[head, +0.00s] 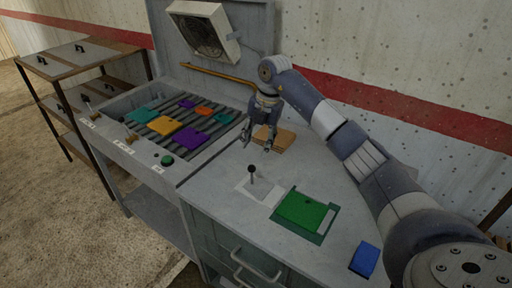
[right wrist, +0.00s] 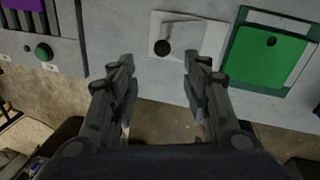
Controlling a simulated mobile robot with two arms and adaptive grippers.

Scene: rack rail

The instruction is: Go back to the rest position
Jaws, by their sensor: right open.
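My right gripper (head: 259,142) hangs fingers down over the grey bench top, just behind a black-knobbed lever (head: 252,170) and in front of a tan wooden block (head: 282,138). It is open and nothing shows between its fingers. In the right wrist view the open gripper (right wrist: 157,65) has its fingers spread wide, with the lever's knob (right wrist: 163,47) beyond them. My right arm reaches in from the lower right of the head view. My left gripper is in neither view.
A rack of rails (head: 190,118) with several coloured plates lies left of the gripper. A green plate (head: 304,211) and a blue block (head: 364,259) lie to the front right. A shelf unit (head: 82,55) is at far left.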

